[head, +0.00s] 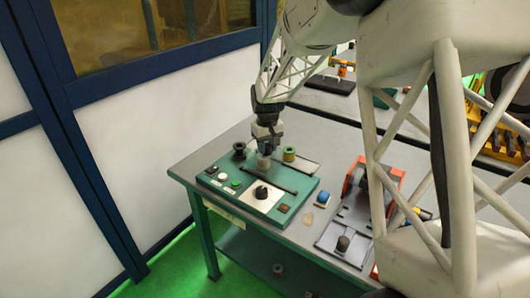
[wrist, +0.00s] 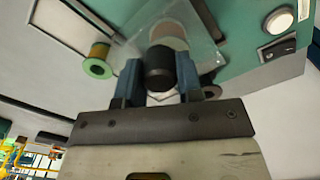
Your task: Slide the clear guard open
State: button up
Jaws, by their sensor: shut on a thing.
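The clear guard (wrist: 205,45) is a see-through plate over the teal control panel (head: 213,176). A brownish round part shows through it in the wrist view. My gripper (wrist: 160,85) is shut on a black cylindrical knob (wrist: 160,68) that stands on the guard, with one blue finger on each side. In the head view my gripper (head: 265,150) points down over the back part of the panel, and the guard is hard to make out there. A black rail (head: 268,180) runs across the panel in front of it.
A green-flanged copper spool (head: 289,153) stands right of my gripper, a dark spool (head: 239,149) left of it. The panel carries a white button (head: 222,176), a green button (head: 236,183) and a black dial (head: 261,192).

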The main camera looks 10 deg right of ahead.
jog(key=s+d, duration=0.7)
jog(key=o, duration=0.7)
dwell(1.8)
jog(key=shift+r, duration=0.1)
jog(key=shift+r, duration=2.9)
jog(key=s+a+r+m+t, duration=0.1)
jog(key=s+r, duration=0.3)
jog(key=s, duration=0.5)
jog(key=s+a+r+m, duration=0.1)
jog(key=s+r, duration=0.3)
jog(key=s, duration=0.4)
jog(key=s+a+m+t, duration=0.1)
jog(key=s, duration=1.8)
jog(key=shift+s+a+r+t, duration=0.15)
jog(key=shift+s+r+t, duration=0.1)
jog(key=shift+r+t, duration=0.05)
